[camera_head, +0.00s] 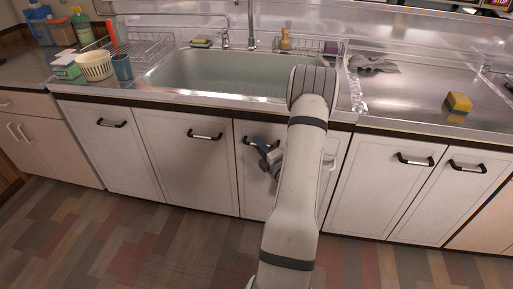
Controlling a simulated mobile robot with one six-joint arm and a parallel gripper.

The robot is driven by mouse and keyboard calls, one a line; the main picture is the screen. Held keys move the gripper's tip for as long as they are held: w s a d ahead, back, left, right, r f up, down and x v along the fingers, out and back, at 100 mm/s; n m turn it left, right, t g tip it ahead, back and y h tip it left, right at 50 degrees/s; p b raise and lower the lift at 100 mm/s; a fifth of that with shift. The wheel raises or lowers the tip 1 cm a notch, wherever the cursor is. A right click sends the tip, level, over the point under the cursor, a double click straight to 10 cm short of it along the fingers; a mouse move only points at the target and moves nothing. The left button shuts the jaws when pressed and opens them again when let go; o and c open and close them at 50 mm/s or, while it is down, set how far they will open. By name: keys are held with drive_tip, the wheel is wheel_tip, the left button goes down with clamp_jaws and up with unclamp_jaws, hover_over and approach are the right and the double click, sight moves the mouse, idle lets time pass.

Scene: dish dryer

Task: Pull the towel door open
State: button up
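White cabinet doors with dark bar handles run under the sink counter. No towel shows on any of them, so I cannot tell for sure which is the towel door. My gripper (264,155) is at the door (253,185) below the right part of the sink, beside its dark handle (260,142). My arm hides much of this door and its right edge. The fingers are small and partly hidden, so I cannot tell whether they touch or grip the handle. The door looks closed.
A steel sink (220,75) is set in the counter above. A grey cloth (372,64) and a yellow sponge (458,103) lie on the right counter. A white basket (95,66) and blue cup (123,68) stand at left. The floor (150,235) in front is clear.

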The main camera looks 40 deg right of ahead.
drive_tip(key=shift+w, duration=0.2)
drive_tip(key=shift+c, duration=0.2)
clamp_jaws()
